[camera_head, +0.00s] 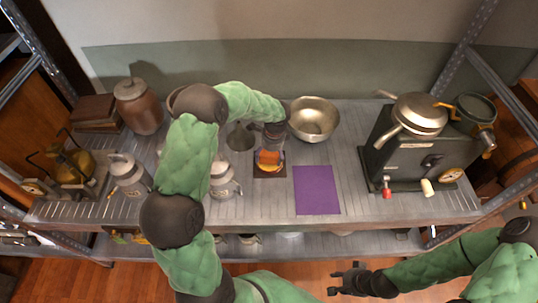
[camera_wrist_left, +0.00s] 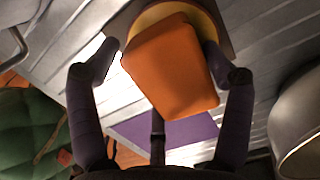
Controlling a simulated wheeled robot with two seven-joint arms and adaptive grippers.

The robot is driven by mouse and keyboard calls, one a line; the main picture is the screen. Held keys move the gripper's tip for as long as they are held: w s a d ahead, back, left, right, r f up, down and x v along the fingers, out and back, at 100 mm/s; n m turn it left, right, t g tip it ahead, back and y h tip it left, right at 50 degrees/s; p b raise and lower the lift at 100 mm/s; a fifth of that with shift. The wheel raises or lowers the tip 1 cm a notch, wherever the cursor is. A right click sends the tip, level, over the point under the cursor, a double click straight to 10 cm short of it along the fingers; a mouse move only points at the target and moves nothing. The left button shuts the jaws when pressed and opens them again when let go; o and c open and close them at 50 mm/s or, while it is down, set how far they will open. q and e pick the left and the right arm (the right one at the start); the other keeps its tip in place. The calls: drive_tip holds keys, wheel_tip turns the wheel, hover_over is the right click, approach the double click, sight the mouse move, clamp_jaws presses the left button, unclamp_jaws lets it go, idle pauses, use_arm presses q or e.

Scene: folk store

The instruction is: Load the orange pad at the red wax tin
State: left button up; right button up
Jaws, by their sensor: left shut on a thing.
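The orange pad (camera_head: 268,156) is under my left gripper (camera_head: 271,146) in the head view, above a dark brown square on the shelf. In the left wrist view the orange pad (camera_wrist_left: 172,68) sits between the fingers of my left gripper (camera_wrist_left: 160,62), which is shut on it. A round yellow-rimmed thing (camera_wrist_left: 205,20) shows behind the pad; I cannot tell whether it is the red wax tin or whether the pad touches it. My right gripper (camera_head: 350,281) is empty, low in front of the shelf, with its fingers apart.
A purple sheet (camera_head: 316,190) lies right of the pad. A metal bowl (camera_head: 314,118) stands behind it. A dark machine (camera_head: 420,140) fills the right end. Metal pots (camera_head: 127,174) and a brown jar (camera_head: 139,106) stand on the left. Shelf space around the purple sheet is clear.

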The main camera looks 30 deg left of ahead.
sight(267, 153)
use_arm(q)
drive_tip(key=shift+f, duration=0.4)
idle(0.3)
drive_tip(key=shift+f, duration=0.1)
idle(1.0)
drive_tip(key=shift+r+p, duration=2.65)
drive_tip(key=shift+r, duration=0.95)
